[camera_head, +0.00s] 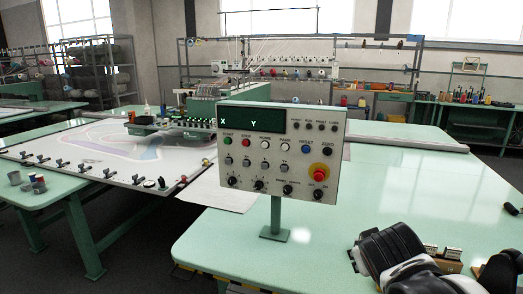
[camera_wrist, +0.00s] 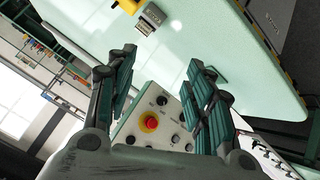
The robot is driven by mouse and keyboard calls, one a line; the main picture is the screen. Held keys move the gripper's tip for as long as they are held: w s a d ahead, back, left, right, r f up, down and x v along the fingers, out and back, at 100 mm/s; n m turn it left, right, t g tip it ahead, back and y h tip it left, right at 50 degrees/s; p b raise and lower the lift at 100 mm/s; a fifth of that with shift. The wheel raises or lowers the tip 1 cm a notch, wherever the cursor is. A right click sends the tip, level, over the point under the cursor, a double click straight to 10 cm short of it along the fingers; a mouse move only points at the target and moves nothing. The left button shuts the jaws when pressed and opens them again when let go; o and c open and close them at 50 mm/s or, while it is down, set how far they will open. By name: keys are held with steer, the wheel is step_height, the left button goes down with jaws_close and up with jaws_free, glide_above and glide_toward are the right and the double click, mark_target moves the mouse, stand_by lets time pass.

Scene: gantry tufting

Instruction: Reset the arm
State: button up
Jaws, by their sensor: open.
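My arm shows at the lower right of the head view, over the pale green table; the fingertips are not clearly visible there. In the wrist view my gripper (camera_wrist: 160,92) is open and empty, its two dark green-padded fingers spread apart. Beyond the fingers, between them, is the control panel (camera_wrist: 128,130) with its red emergency button (camera_wrist: 150,122) on a yellow ring. In the head view the panel (camera_head: 262,183) stands upright on a post on the table, with the red button (camera_head: 319,169) at its right side.
The green tabletop (camera_head: 380,235) is mostly clear right of the panel. Small metal-topped items (camera_head: 441,252) lie at its lower right near my arm. A tufting frame with white cloth (camera_head: 100,155) spreads at the left. Thread racks (camera_head: 290,68) stand behind.

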steer(key=s+a+f+m+g+y, duration=0.1)
steer(key=s+a+f+g+y, duration=0.1)
steer(key=s, duration=1)
steer(key=a+y, duration=0.1)
steer(key=a, duration=0.1)
steer(key=shift+s+a+m+y, duration=0.3)
steer(key=shift+s+a+m, duration=0.05)
steer(key=shift+s+m, duration=0.05)
steer(key=shift+f, duration=0.1)
steer(key=shift+c, duration=0.3)
